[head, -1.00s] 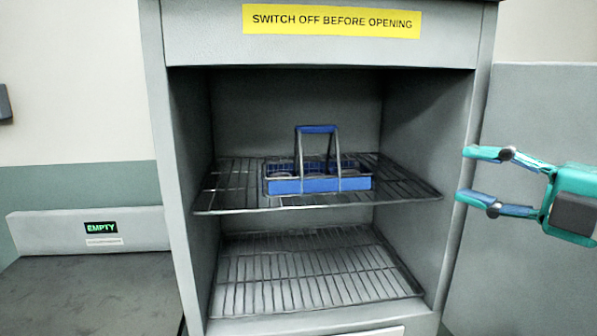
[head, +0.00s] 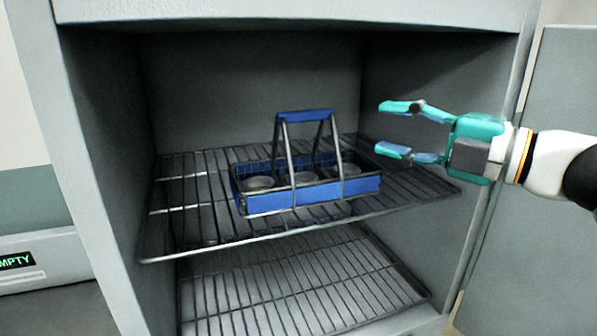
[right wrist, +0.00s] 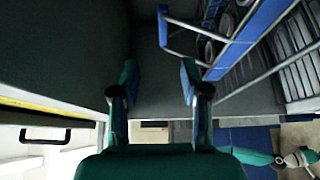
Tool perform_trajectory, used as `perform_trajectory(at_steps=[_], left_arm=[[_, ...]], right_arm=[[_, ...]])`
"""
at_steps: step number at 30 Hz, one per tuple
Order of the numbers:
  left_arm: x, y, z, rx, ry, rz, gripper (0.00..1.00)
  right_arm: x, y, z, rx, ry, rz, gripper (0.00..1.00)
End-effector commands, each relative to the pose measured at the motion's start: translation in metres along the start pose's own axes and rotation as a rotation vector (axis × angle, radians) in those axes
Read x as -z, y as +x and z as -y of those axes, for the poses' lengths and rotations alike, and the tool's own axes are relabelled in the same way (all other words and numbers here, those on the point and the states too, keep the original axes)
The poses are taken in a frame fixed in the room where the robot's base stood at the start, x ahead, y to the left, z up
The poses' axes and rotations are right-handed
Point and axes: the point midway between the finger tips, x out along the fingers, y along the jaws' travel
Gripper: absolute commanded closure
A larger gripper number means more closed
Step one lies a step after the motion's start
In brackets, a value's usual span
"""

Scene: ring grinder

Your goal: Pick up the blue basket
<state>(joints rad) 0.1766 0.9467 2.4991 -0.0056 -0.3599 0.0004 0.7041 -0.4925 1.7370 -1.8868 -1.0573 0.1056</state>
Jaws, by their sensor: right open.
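The blue basket (head: 312,193) stands upright on the upper wire shelf inside the open cabinet. It has a raised handle with a blue grip bar (head: 305,116) on metal legs, and round grey items sit in it. My right gripper (head: 388,128) is open and empty, to the right of the handle and apart from it, at about handle height in the head view. In the right wrist view, my right gripper's fingers (right wrist: 157,75) are spread with nothing between them. The basket (right wrist: 248,35) shows at the upper right there, beyond the right-hand finger.
The upper wire shelf (head: 190,225) has bare room around the basket. A lower wire rack (head: 290,285) looks empty. The cabinet's side wall (head: 110,140) and its right front edge (head: 520,90) bound the opening. A box with an "EMPTY" display (head: 18,261) stands at left.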

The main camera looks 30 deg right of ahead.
Motion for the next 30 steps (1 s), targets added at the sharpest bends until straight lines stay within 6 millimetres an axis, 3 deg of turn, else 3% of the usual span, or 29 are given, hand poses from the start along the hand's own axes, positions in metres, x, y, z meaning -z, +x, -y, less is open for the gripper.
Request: perform_trajectory(at_steps=[12, 23, 30], left_arm=[[0.0, -0.018, -0.007, 0.0, 0.0, 0.0, 0.6], [0.0, -0.019, -0.007, 0.0, 0.0, -0.001, 0.6], [0.0, -0.02, -0.007, 0.0, 0.0, -0.001, 0.6]], right_arm=[[0.005, 0.082, 0.0, 0.002, 0.0, -0.017, 0.54], [0.004, 0.11, 0.002, 0.001, -0.001, -0.014, 0.54], [0.004, 0.144, 0.007, 0.001, 0.0, -0.016, 0.54]])
